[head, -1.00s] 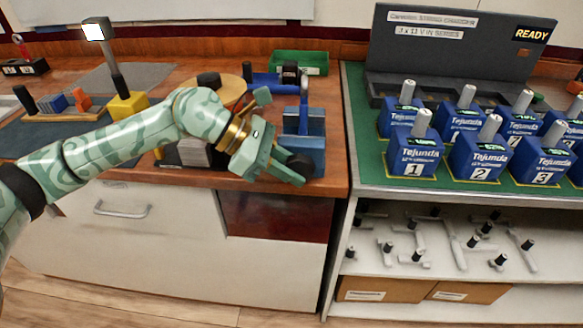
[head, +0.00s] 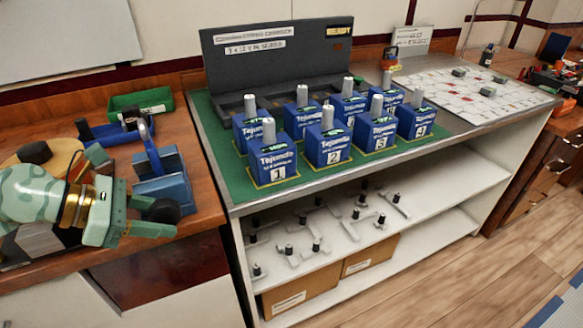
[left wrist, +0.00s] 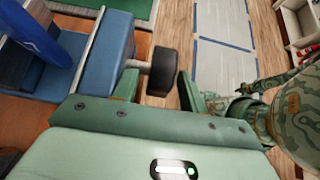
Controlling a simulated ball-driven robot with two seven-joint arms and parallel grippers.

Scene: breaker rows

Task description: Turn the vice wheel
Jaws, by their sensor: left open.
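The blue vice (head: 172,188) stands at the right end of the wooden bench in the head view. Its black wheel (head: 163,210) is on the near side, partly hidden by my left gripper. My left gripper (head: 147,216) is open beside the wheel. In the left wrist view the vice (left wrist: 105,58) is at the left. The wheel (left wrist: 162,70) sits on a short shaft, and shows between the two spread fingers of the left gripper (left wrist: 161,90). I cannot tell whether a finger touches it. My right gripper is not seen.
Right of the vice, a green-topped table (head: 235,178) holds several blue numbered breaker blocks (head: 272,165). A green tray (head: 140,105) lies behind the vice. A round wooden disc (head: 60,158) is near my left arm. Shelves below hold several grey handles. Floor is open at the right.

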